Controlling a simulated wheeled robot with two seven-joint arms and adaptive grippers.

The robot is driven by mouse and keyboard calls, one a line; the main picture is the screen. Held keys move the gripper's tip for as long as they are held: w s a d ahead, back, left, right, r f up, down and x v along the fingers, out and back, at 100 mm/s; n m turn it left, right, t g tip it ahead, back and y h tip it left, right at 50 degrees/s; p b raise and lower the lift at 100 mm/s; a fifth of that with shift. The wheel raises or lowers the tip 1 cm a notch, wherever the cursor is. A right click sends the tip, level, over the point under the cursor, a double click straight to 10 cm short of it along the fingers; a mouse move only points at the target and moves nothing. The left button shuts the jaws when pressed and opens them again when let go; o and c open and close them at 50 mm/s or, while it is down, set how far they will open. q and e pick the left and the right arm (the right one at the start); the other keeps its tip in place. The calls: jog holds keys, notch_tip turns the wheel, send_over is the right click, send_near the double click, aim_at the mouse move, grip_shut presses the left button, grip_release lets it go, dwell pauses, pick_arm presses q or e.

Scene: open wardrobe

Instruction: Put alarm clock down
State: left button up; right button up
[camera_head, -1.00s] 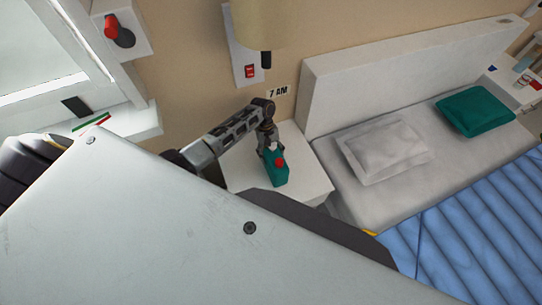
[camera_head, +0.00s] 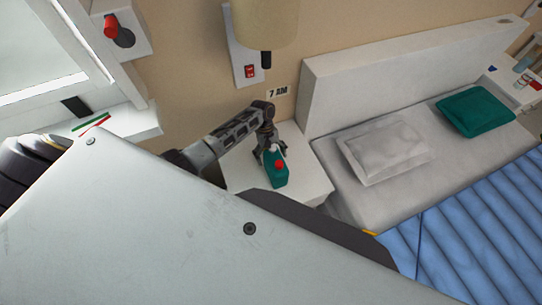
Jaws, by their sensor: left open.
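The alarm clock (camera_head: 276,175) is a teal block with a red button on top. It rests on the white nightstand (camera_head: 312,180) beside the bed. My left gripper (camera_head: 271,150) is open at the clock's far end, with its fingers close around or just above the clock; I cannot tell whether they touch it. A whitish part shows between the fingers and the red button. My right gripper is not in view.
The bed's white headboard (camera_head: 345,85) stands close on the right. A window sill (camera_head: 135,122) is at the left. My large pale body panel hides the lower left.

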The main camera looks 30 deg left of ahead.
pick_arm(q)
jog(key=v, duration=1.2)
jog(key=shift+p, duration=0.3)
jog(key=shift+r, duration=0.1)
jog(key=shift+s, duration=0.1)
dwell(0.5)
